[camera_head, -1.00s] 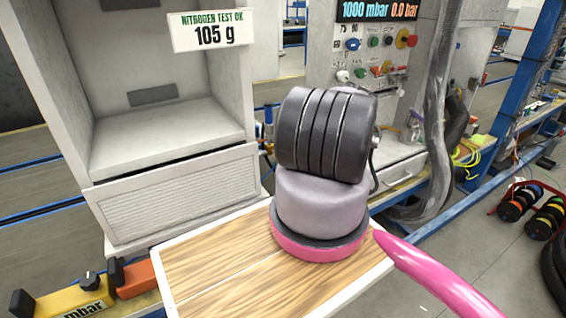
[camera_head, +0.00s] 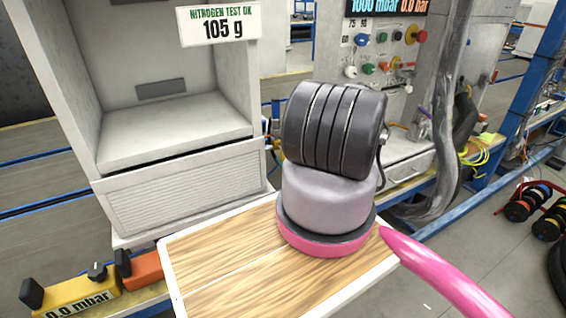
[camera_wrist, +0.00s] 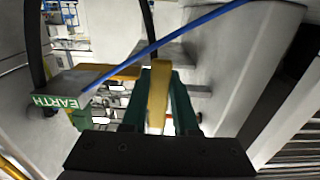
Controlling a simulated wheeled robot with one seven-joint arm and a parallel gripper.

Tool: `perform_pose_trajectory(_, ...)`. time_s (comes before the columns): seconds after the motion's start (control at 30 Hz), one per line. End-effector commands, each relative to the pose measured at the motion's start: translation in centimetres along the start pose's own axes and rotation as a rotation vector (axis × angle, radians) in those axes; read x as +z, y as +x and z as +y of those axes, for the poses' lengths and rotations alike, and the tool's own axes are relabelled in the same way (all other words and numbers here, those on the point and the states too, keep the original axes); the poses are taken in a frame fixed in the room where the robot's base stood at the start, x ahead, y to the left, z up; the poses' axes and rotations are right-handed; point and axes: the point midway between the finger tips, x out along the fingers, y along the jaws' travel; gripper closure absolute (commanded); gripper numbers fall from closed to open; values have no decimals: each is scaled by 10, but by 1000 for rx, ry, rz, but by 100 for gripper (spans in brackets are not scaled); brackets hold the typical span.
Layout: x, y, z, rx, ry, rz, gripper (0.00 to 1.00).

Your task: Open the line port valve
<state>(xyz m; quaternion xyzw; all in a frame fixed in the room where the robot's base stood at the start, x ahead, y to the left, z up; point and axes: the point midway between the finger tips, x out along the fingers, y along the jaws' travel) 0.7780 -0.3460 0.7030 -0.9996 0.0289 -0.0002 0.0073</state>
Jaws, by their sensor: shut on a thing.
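My gripper (camera_wrist: 159,75), with green fingers, shows in the wrist view. It is shut on a yellow handle-like piece (camera_wrist: 158,95), which stands upright between the fingers. I cannot tell for sure whether this piece belongs to the line port valve. In the head view my grey arm hides the gripper and whatever it holds. A yellow gauge box (camera_head: 75,300) reading "0.0 mbar", with black knobs, is at the bottom left of the head view, beside an orange part (camera_head: 146,268).
A grey cabinet (camera_head: 185,205) with an open recess stands at the left. A control panel (camera_head: 385,50) with coloured knobs is behind my arm, and a grey hose (camera_head: 447,125) hangs at its right. In the wrist view a blue cable (camera_wrist: 165,42) crosses above the fingers, near an EARTH sign (camera_wrist: 57,102).

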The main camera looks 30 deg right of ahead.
Motion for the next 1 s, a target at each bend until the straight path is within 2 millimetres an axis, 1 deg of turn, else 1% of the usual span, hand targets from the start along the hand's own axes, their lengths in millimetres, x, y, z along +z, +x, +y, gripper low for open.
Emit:
perform_pose_trajectory(0.23,1,-1,-2,-2,4,-2,100)
perform_pose_trajectory(0.27,1,-1,-2,-2,4,-2,61)
perform_pose_trajectory(0.3,1,-1,-2,-2,4,-2,46)
perform_pose_trajectory(0.33,1,-1,-2,-2,4,-2,43)
perform_pose_trajectory(0.6,0,-1,-1,-1,2,-1,43)
perform_pose_trajectory(0.7,1,-5,-1,0,2,-2,43)
perform_pose_trajectory(0.77,1,-12,0,1,3,-2,43)
perform_pose_trajectory(0.87,1,-28,0,2,4,-3,43)
perform_pose_trajectory(1.0,1,-58,0,3,6,-3,43)
